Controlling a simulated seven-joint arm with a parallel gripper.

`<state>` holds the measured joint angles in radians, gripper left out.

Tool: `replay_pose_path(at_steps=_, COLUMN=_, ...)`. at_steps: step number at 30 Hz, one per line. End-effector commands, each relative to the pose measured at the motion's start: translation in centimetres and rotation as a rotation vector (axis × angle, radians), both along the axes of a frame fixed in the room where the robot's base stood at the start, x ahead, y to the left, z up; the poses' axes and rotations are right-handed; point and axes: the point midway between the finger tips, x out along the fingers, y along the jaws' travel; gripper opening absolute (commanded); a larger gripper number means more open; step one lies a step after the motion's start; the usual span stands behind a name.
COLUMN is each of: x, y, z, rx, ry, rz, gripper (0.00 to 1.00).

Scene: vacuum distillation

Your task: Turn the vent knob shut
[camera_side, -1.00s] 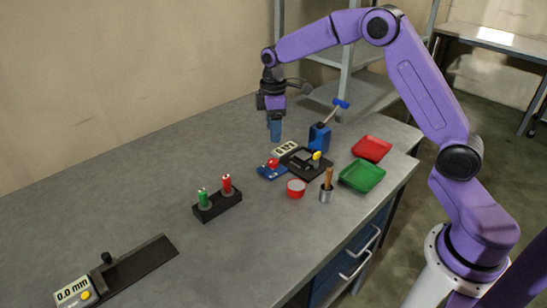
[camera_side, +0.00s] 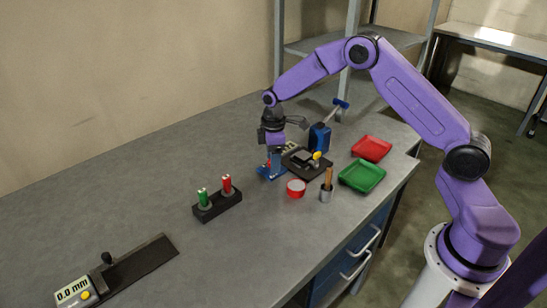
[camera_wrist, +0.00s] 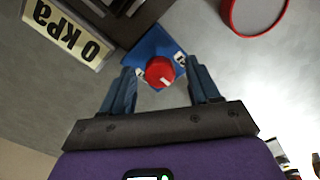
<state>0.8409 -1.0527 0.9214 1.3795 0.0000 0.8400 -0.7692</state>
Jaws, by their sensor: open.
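The vent knob (camera_wrist: 160,71) is red with a pale mark and sits on a blue base plate (camera_wrist: 151,46) with small white labels. In the side view the blue base (camera_side: 266,175) shows low by my gripper, and the knob is mostly hidden. My gripper (camera_side: 272,171) points down over the base. In the wrist view its two blue fingers (camera_wrist: 161,80) are open, one on each side of the knob, with a gap left on both sides. I cannot tell whether the fingertips are down at knob height.
A display reading 0 kPa (camera_wrist: 68,30) stands close beside the base. The bench's left middle is clear.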

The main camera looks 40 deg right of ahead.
Motion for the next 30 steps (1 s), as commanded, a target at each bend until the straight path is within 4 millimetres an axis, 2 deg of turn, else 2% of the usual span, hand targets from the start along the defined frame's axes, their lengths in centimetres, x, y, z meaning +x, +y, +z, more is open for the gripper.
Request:
replay_pose_path(at_steps=1, x=0.01, y=-0.01, z=0.01, rx=0.000, ry=0.000, rz=0.000, gripper=0.58)
replay_pose_path(at_steps=6, x=-0.01, y=-0.01, z=0.02, rx=0.000, ry=0.000, rz=0.000, gripper=0.05)
replay_pose_path(at_steps=19, x=-0.07, y=0.00, z=0.03, rx=-0.001, ry=0.004, rz=-0.073, gripper=0.05)
replay_pose_path(at_steps=30, x=-0.09, y=0.08, z=0.07, rx=-0.001, ry=0.003, rz=-0.365, gripper=0.05)
